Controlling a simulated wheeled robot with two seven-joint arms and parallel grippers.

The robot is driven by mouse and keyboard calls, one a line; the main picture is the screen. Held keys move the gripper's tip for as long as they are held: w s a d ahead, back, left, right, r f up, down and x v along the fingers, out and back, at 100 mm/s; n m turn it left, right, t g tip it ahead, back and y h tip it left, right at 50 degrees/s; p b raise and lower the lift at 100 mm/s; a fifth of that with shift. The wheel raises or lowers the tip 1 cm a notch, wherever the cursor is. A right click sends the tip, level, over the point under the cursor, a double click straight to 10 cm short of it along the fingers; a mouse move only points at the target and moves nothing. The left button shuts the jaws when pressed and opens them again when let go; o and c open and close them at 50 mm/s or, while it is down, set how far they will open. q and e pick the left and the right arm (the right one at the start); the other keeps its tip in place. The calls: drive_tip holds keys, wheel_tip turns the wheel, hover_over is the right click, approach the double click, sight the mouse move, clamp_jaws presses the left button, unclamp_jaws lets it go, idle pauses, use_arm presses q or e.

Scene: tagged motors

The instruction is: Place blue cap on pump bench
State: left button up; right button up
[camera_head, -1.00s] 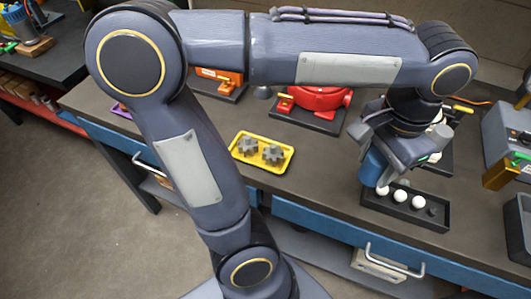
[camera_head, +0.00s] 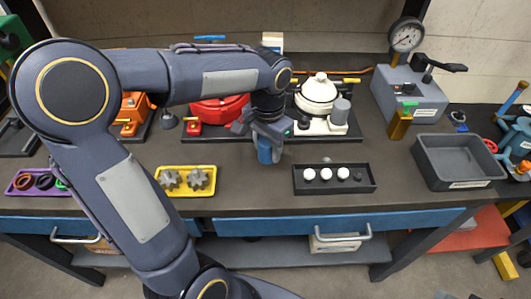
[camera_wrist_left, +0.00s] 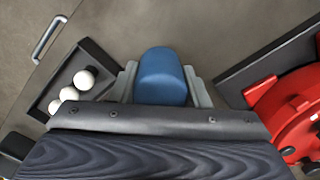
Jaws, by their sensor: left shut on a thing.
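My left gripper (camera_head: 265,132) is shut on the blue cap (camera_head: 265,151), which hangs below the fingers. In the left wrist view the blue cap (camera_wrist_left: 162,78) sits between the two grey fingers. The gripper is above the dark worktop (camera_head: 240,205), left of the black tray and in front of the gap between a red round unit (camera_head: 215,110) and a white domed unit (camera_head: 318,95), both on black base plates. I cannot tell which of these is the pump bench. My right gripper is not in view.
The black tray (camera_head: 350,188) holds several white balls. A yellow tray (camera_head: 205,189) holds two gears. An empty grey bin (camera_head: 450,182) and a grey box with a gauge (camera_head: 407,36) stand right. A purple tray (camera_head: 20,189) is at left.

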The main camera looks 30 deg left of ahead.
sight(266, 155)
use_arm(q)
drive_tip(key=shift+w+a+f, duration=0.3)
drive_tip(key=shift+f, duration=0.25)
drive_tip(key=shift+w+a+f, duration=0.1)
drive_tip(key=shift+f, duration=0.8)
drive_tip(key=shift+w+a+f, duration=0.1)
drive_tip(key=shift+f, duration=0.8)
drive_tip(key=shift+f, duration=0.2)
drive_tip(key=o, duration=1)
drive_tip(key=shift+c, duration=0.2)
drive_tip(key=shift+r, duration=0.1)
